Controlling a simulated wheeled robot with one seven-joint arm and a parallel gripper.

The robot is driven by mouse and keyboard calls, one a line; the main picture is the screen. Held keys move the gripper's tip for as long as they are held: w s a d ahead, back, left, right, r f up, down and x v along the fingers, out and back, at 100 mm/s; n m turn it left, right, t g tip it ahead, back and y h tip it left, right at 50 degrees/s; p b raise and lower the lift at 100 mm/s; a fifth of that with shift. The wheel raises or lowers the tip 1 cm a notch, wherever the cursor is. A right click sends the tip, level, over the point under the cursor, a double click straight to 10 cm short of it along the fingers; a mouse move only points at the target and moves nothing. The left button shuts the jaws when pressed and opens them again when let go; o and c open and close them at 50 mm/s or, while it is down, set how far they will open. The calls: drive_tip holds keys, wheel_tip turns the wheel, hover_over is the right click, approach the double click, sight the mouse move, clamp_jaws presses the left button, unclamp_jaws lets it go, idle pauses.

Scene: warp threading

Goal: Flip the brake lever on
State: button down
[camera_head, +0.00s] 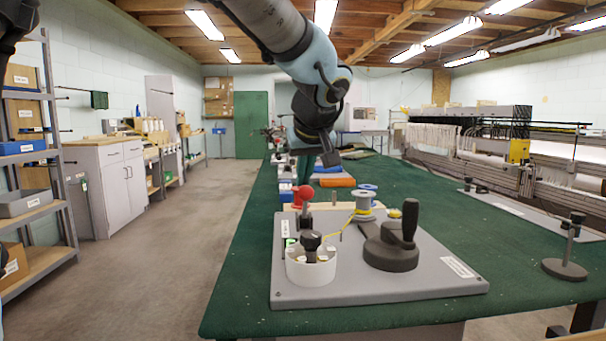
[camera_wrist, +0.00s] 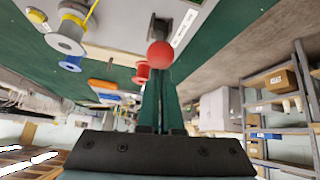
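The brake lever, with a red ball knob (camera_head: 306,192), stands at the back left of the grey board (camera_head: 350,291). The red ball also shows in the wrist view (camera_wrist: 160,54), just beyond my fingertips. My gripper (camera_head: 304,182) points down from above, with its tips close to the ball. In the wrist view its two slim dark green fingers (camera_wrist: 160,82) lie close together and look shut, with nothing seen between them. I cannot tell whether the tips touch the ball.
The board also carries a round white dial housing (camera_head: 311,268) with a black knob, a black crank (camera_head: 391,247) and a spool with yellow thread (camera_head: 363,201). A metal stand (camera_head: 566,268) is at the right. Blue and orange items lie behind the board on the green table (camera_head: 240,285).

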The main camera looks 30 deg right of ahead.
drive_tip(key=v, duration=0.9)
drive_tip(key=shift+a+r, duration=0.15)
drive_tip(key=shift+a, duration=0.3)
drive_tip(key=shift+w, duration=0.1)
drive_tip(key=w+a+f+g+y, duration=0.15)
drive_tip(key=w+a+f, duration=0.25)
drive_tip(key=a+f, duration=0.45)
drive_tip(key=w+a+f+g+y, duration=0.15)
drive_tip(key=w+a+f, duration=0.25)
drive_tip(key=a+f, duration=0.45)
drive_tip(key=s+a+f+n+g, duration=0.1)
drive_tip(key=s+a+f, duration=0.2)
drive_tip(key=a+f, duration=0.5)
drive_tip(key=s+a+f+n+g, duration=0.15)
drive_tip(key=a+f, duration=0.25)
drive_tip(key=a, duration=0.7)
wheel_tip(320, 180, up, 20)
drive_tip(key=m+p, duration=0.1)
drive_tip(key=p, duration=1.9)
drive_tip(key=shift+s+h, duration=0.3)
